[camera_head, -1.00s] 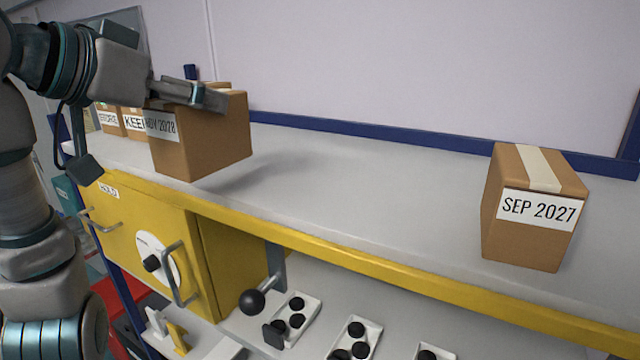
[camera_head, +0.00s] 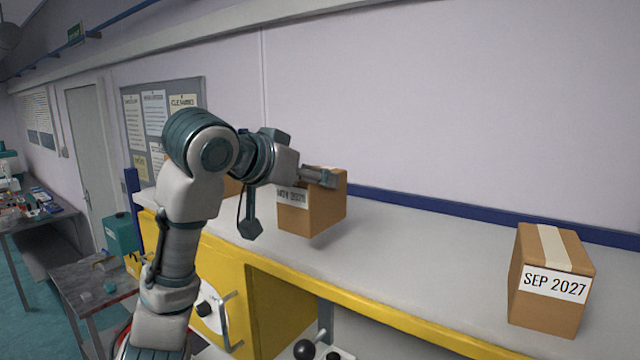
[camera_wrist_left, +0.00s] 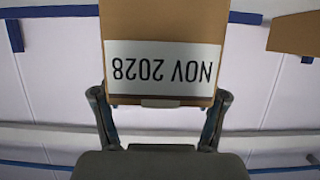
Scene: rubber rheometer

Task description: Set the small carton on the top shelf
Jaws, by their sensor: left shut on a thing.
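My left gripper (camera_head: 322,177) is shut on a small brown carton (camera_head: 318,211) labelled NOV 2028. The carton is upright over the grey-white top shelf (camera_head: 430,245), left of its middle; a shadow lies beside it, and I cannot tell whether its base touches the shelf. In the left wrist view the carton (camera_wrist_left: 165,22) fills the space between the two fingers (camera_wrist_left: 160,118), its label upside down. My right gripper is not in view.
A carton labelled SEP 2027 (camera_head: 552,280) stands at the right of the shelf. Another carton (camera_head: 232,187) is partly hidden behind my left arm. The shelf between is clear. A blue rail (camera_head: 420,202) runs along the back, and a yellow cabinet (camera_head: 275,305) is below.

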